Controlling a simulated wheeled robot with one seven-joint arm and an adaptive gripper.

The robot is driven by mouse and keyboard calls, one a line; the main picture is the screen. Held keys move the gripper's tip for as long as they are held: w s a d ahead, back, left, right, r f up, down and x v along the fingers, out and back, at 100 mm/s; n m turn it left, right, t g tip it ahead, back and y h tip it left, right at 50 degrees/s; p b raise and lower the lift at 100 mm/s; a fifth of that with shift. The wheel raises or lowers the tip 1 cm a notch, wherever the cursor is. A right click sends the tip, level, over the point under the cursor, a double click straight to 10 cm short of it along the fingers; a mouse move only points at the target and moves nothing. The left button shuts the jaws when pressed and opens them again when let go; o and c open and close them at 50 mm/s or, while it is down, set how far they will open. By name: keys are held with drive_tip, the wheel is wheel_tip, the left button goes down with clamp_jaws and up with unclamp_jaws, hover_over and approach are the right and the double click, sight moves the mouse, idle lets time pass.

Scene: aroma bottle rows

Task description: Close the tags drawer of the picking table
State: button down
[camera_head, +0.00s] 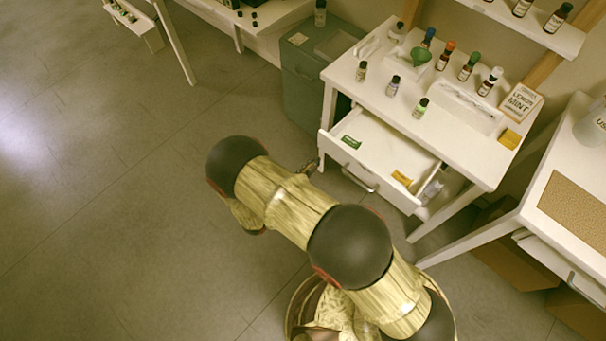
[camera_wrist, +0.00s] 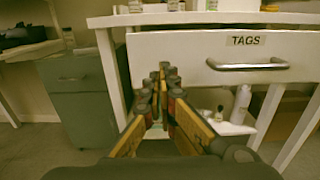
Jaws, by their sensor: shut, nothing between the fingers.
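The white picking table (camera_head: 345,73) stands at the upper right of the head view. Its tags drawer (camera_head: 375,130) is pulled out toward my arm, with a green packet (camera_head: 351,142) and a yellow packet (camera_head: 402,178) inside. In the wrist view the drawer front (camera_wrist: 205,48) bears a TAGS label and a metal handle (camera_wrist: 247,65). My gripper (camera_wrist: 163,72) is shut and empty, its fingertips in front of the left part of the drawer front, left of the handle. In the head view my gripper (camera_head: 310,167) shows small near the drawer's left front corner; any contact is unclear.
Several small bottles, a green funnel (camera_head: 420,56) and a lemon mint sign (camera_head: 520,102) stand on the table top. A grey-green cabinet (camera_head: 303,85) stands to its left. Another white table (camera_head: 548,150) is at the right. The floor (camera_head: 110,190) at left is clear.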

sight(361, 121)
drive_tip(key=shift+b+x, duration=0.7)
drive_tip(key=shift+x, duration=2)
drive_tip(key=shift+d, duration=0.1)
drive_tip(key=x, duration=2)
drive_tip(key=shift+w+d+b, duration=0.25)
drive_tip(key=shift+w+b, duration=0.05)
drive_tip(key=shift+b, duration=0.05)
drive_tip(key=shift+w+d+r, duration=0.1)
drive_tip(key=shift+w+d, duration=0.2)
drive_tip(key=shift+w, duration=0.2)
drive_tip(key=shift+a, duration=0.1)
